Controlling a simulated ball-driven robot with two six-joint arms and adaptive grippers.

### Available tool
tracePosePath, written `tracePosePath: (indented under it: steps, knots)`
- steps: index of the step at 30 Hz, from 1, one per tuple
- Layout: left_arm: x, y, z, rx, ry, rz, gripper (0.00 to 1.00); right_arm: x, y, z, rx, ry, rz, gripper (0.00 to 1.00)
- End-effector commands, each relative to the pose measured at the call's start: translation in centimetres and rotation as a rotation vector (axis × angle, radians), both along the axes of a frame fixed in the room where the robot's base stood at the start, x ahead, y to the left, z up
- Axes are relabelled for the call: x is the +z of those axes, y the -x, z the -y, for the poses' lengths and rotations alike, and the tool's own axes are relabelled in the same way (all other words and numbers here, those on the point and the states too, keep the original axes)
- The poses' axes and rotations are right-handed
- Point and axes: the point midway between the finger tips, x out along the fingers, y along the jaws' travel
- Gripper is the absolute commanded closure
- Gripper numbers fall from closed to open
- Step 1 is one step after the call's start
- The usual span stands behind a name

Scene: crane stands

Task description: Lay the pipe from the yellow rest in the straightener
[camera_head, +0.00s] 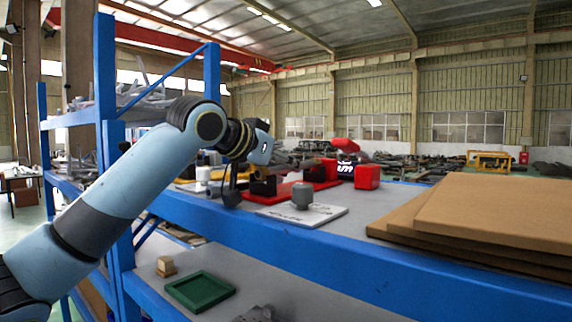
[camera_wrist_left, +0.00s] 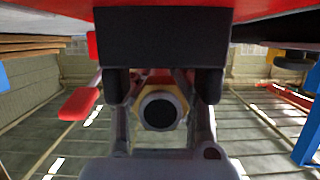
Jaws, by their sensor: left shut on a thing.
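The straightener has a red base (camera_head: 284,195), black blocks (camera_head: 263,185) and a red raised part (camera_head: 346,145). My left gripper (camera_head: 232,192) is over its left end in the head view, partly dark and blurred. In the left wrist view, its two dark fingers (camera_wrist_left: 163,86) stand either side of the pipe (camera_wrist_left: 160,109), seen end-on with a dark round end and a yellowish six-sided rim. The gripper is shut on the pipe. A black block (camera_wrist_left: 160,36) lies just past the fingertips; whether the pipe touches it I cannot tell. The yellow rest is not clearly visible.
A grey knob-like piece (camera_head: 302,194) stands on a white plate (camera_head: 325,212) in front of the straightener. A red box (camera_head: 367,177) and a small display (camera_head: 345,170) stand to the right. Stacked brown boards (camera_head: 490,215) fill the right side. A green tray (camera_head: 200,291) is on the lower shelf.

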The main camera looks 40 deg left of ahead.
Motion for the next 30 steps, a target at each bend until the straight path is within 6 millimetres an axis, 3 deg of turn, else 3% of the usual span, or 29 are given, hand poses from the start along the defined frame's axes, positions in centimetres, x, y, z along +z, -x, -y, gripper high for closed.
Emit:
tracePosePath:
  steps: [1, 2, 6, 14, 19, 30]
  knots:
    - [-1.3, 0.1, 0.1, 0.003, 0.015, -0.028, 1.00, -0.1, 0.0, 0.1, 0.000, 0.001, 0.001, 0.60]
    - [-1.4, 0.1, 0.0, 0.002, 0.016, -0.030, 0.80, -0.1, 0.0, 0.1, 0.000, 0.001, 0.001, 0.60]
    - [-1.6, 0.1, 0.1, 0.003, 0.020, -0.035, 0.62, -0.1, -0.1, 0.2, 0.001, 0.003, 0.001, 0.60]
    - [-1.7, 0.1, 0.1, 0.002, 0.024, -0.037, 0.60, -0.2, -0.1, 0.4, 0.002, 0.004, 0.002, 0.60]
    - [-0.3, 0.1, 0.1, 0.002, 0.024, -0.035, 0.60, 0.0, -0.1, 0.4, 0.002, 0.004, 0.001, 0.60]
    - [2.2, 6.0, -0.5, 0.003, 0.002, -0.025, 0.60, -2.2, -0.2, 0.3, 0.001, 0.004, 0.002, 0.60]
